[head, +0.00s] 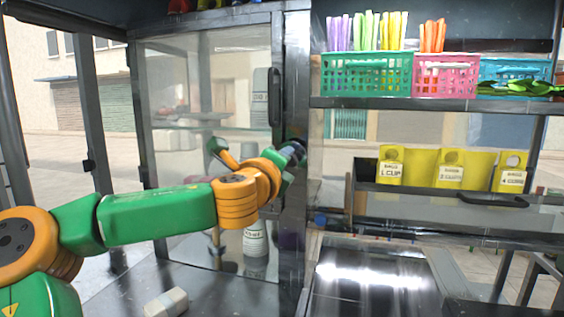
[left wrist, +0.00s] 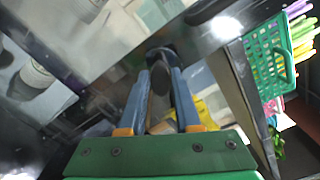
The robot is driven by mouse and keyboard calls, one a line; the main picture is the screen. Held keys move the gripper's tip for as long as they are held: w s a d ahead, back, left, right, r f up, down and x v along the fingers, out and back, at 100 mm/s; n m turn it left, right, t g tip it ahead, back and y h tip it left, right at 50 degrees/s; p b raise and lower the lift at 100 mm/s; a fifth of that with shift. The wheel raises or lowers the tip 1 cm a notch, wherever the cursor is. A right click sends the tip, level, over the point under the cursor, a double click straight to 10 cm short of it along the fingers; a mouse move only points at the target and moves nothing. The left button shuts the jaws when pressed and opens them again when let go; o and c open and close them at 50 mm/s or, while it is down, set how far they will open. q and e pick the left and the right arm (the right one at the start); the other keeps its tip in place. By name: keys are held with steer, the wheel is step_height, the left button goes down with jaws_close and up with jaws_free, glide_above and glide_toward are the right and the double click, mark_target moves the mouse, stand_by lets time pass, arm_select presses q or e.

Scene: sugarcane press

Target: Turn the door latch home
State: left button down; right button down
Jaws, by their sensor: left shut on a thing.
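The glass door (head: 205,90) in its grey metal frame stands at the left of the head view and looks closed against the upright post (head: 293,80). The dark latch (left wrist: 160,52) shows in the left wrist view, between and beyond my blue fingers. My left gripper (head: 296,152) reaches to the post from the left. It also shows in the left wrist view (left wrist: 162,75), with its fingers shut on the latch. In the head view, my wrist and fingers mostly hide the latch, so its exact angle cannot be told. My right gripper is not in view.
A dark vertical handle (head: 274,97) is above my gripper. Green (head: 367,76) and pink (head: 446,76) baskets stand on the right shelf above yellow bag holders (head: 450,168). A white bottle (head: 255,238) is behind the glass. A pale block (head: 166,303) lies on the lower counter.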

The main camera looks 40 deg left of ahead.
arm_select(q)
steer(key=n+b, duration=0.1)
steer(key=n, duration=0.4)
steer(key=shift+n, duration=0.4)
stand_by(0.4)
steer(key=c, duration=0.6)
jaws_free()
steer(key=b+v, duration=0.2)
steer(key=v, duration=0.4)
steer(key=shift+s+d+b, duration=0.25)
steer(key=shift+s+b, duration=0.05)
steer(key=shift+b, duration=0.05)
steer(key=shift+f, duration=0.15)
